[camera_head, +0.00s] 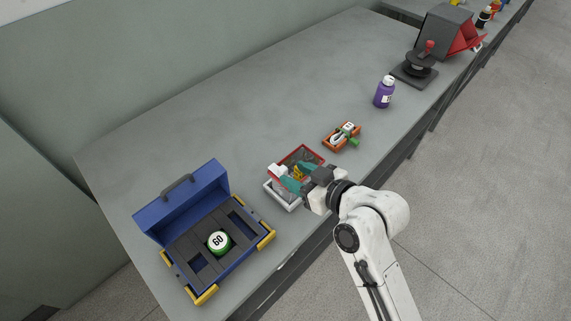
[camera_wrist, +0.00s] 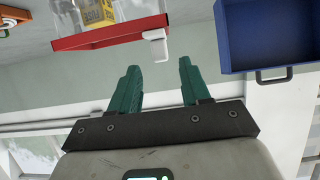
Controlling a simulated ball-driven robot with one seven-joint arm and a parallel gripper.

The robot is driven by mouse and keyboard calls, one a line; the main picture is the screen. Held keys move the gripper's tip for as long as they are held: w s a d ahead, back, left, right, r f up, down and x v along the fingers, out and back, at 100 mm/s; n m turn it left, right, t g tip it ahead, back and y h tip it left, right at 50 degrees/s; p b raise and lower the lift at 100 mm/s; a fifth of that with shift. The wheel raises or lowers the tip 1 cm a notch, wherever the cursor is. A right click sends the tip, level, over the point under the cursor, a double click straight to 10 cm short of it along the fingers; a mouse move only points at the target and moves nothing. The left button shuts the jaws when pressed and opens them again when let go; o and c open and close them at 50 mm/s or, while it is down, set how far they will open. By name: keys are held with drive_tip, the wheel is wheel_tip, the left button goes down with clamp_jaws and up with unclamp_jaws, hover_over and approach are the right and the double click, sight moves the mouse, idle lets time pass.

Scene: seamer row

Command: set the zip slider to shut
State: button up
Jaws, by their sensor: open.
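The zip slider (camera_wrist: 155,40) is a small white piece on the red strip (camera_wrist: 105,32) of a clear pouch. In the wrist view it sits at the strip's right end, just beyond my fingertips. The pouch holds a yellow item (camera_wrist: 97,12) and is cut off by the frame's top edge. In the head view the red-edged pouch (camera_head: 303,153) stands mid-table, with the white slider (camera_head: 277,170) at its left corner. My gripper (camera_wrist: 159,68) has two teal fingers, open and empty, pointing at the slider with a gap. My gripper (camera_head: 292,184) partly hides the pouch in the head view.
An open blue toolbox (camera_head: 188,200) holding a green-and-white round item (camera_head: 218,241) stands left of the pouch. An orange tray (camera_head: 342,136) and a purple bottle (camera_head: 384,92) stand right of it. A dark stand (camera_head: 415,70) is farther back. The table behind the pouch is clear.

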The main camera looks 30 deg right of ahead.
sight(286, 171)
drive_tip(key=shift+p+x, duration=0.3)
drive_tip(key=shift+x, duration=2.35)
drive_tip(key=shift+a, duration=0.1)
drive_tip(key=shift+c, duration=0.3)
clamp_jaws()
